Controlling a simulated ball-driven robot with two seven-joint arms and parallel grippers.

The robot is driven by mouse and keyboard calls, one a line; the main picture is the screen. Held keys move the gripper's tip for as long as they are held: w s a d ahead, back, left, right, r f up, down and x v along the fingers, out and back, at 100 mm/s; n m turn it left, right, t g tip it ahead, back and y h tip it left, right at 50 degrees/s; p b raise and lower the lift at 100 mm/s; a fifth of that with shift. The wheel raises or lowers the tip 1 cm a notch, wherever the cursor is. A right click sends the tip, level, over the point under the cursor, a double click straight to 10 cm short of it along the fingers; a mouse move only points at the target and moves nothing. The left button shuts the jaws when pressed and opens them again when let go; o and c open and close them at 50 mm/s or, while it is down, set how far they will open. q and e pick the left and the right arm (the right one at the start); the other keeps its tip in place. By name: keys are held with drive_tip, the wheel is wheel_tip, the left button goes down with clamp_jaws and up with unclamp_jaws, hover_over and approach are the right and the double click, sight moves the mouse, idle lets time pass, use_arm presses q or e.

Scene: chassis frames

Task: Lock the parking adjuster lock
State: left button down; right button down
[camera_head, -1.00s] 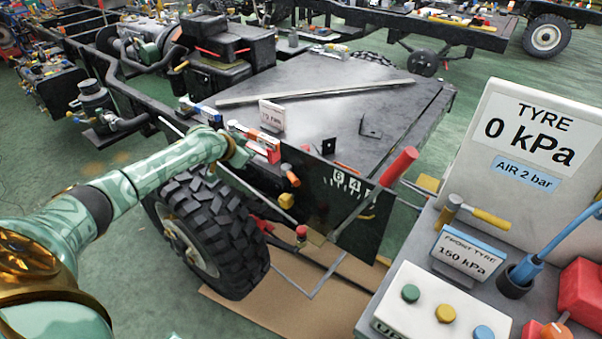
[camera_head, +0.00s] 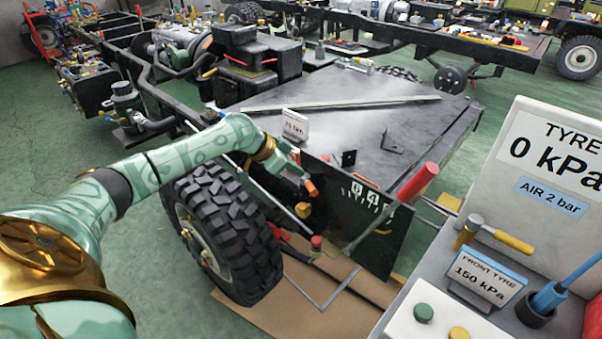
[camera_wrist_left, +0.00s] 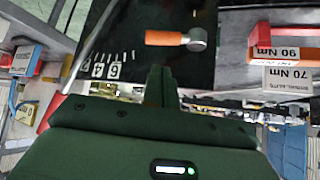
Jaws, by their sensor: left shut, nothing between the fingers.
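An orange-handled lever with a grey round head (camera_wrist_left: 178,38) sits on the dark panel in the left wrist view, just beyond my fingertips. I take it to be the parking adjuster lock. Its orange end shows in the head view (camera_head: 312,189), above a yellow block (camera_head: 304,210). My left gripper (camera_wrist_left: 162,72) is shut and empty, pointing at the panel a little below the lever in the wrist picture. I cannot tell the exact gap. My right gripper is not in view.
A black number plate (camera_head: 365,215) with white digits and a long red-handled lever (camera_head: 415,185) stand right of the lock. A large tyre (camera_head: 225,235) is below my left arm. The tyre console (camera_head: 480,290) fills the right.

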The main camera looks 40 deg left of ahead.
sight(310, 185)
use_arm(q)
drive_tip(key=b+x, duration=0.3)
drive_tip(key=x, duration=0.5)
drive_tip(key=shift+w+f, duration=0.1)
drive_tip(key=shift+w, duration=0.05)
